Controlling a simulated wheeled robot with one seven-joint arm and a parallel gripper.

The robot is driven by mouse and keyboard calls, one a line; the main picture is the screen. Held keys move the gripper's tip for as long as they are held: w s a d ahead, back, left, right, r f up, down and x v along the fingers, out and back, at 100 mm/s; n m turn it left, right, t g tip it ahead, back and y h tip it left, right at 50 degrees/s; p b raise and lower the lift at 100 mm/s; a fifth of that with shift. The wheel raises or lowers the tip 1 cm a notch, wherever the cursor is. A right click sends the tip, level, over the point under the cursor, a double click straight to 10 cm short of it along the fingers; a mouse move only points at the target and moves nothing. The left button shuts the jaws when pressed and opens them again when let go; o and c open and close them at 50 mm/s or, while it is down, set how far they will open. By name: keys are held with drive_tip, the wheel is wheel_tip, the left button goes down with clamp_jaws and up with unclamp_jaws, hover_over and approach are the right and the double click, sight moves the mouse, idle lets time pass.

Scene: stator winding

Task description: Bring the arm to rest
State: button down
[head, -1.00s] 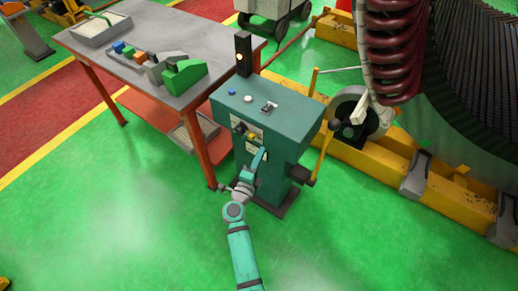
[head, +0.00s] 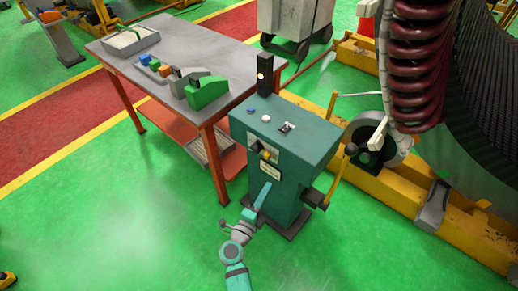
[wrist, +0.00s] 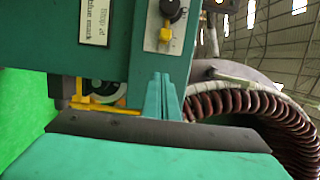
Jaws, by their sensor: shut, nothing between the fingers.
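My arm comes up from the bottom edge of the head view. My gripper (head: 262,191) is in front of the lower face of a teal control cabinet (head: 291,189), below its white label (head: 270,169) and yellow knob (head: 265,154). In the wrist view the two teal fingers of my gripper (wrist: 163,92) stand side by side, shut and empty. The yellow knob (wrist: 164,40) on its pale plate and the label (wrist: 96,20), upside down, show beyond them. The fingertips look apart from the knob; whether they touch the cabinet face is hard to tell.
A grey-topped workbench (head: 185,50) with trays and coloured blocks stands left of the cabinet. A yellow lever (head: 338,175) sticks up on the cabinet's right side. Yellow rails (head: 400,195) and the large wound stator (head: 480,90) lie at right. The green floor (head: 120,220) at front left is clear.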

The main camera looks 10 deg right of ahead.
drive_tip(key=s+a+r+n+y, duration=0.3)
drive_tip(key=s+n, duration=0.5)
drive_tip(key=s, duration=0.4)
drive_tip(key=s+a+r+n+y, duration=0.3)
drive_tip(key=s+n, duration=0.6)
drive_tip(key=s, duration=0.3)
drive_tip(key=s+a+r+n+t+y, duration=0.1)
drive_tip(key=s+a+r+n+y, duration=0.2)
drive_tip(key=s, duration=0.9)
drive_tip(key=a+n+y, duration=0.2)
drive_tip(key=a+n, duration=0.2)
drive_tip(key=n, duration=0.1)
drive_tip(key=shift+n, duration=0.3)
drive_tip(key=shift+w+r, duration=0.1)
drive_tip(key=shift+w, duration=0.05)
